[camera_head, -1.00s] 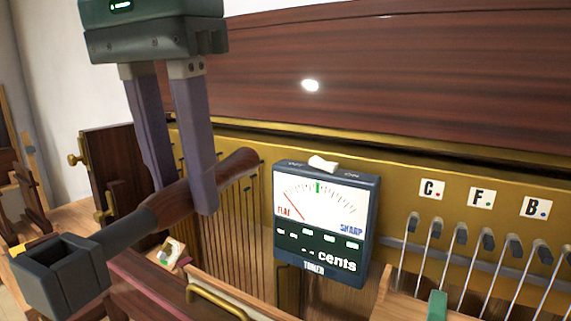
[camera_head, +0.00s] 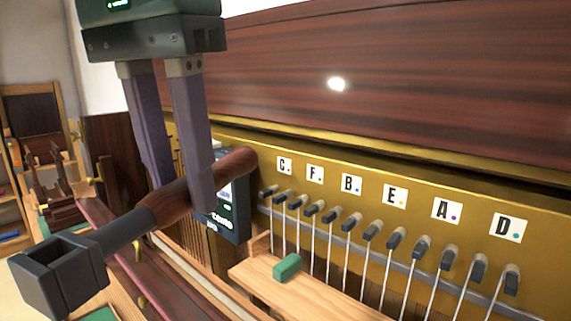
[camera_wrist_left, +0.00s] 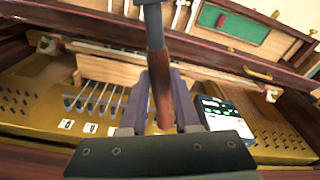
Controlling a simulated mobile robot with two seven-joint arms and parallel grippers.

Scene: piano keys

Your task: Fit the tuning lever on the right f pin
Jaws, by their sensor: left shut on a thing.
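The tuning lever has a brown wooden handle (camera_head: 168,207), a dark shaft and a square hollow socket head (camera_head: 60,276) at lower left. My left gripper (camera_head: 182,196) is shut on the handle and holds the lever in the air, tilted. The lever also shows in the left wrist view (camera_wrist_left: 160,85), between the fingers. The F label (camera_head: 315,173) is on the brass plate, with two dark pins below it; the right f pin (camera_head: 314,208) appears to be the one nearer B. The lever is apart from it, to its left. My right gripper is out of view.
Pins and strings run right under labels C, B, E, A and D. The tuner (camera_head: 233,215) is partly hidden behind the lever. A green block (camera_head: 287,267) sits on a wooden ledge (camera_head: 262,284) before the strings. A reddish-brown panel (camera_head: 430,95) rises behind.

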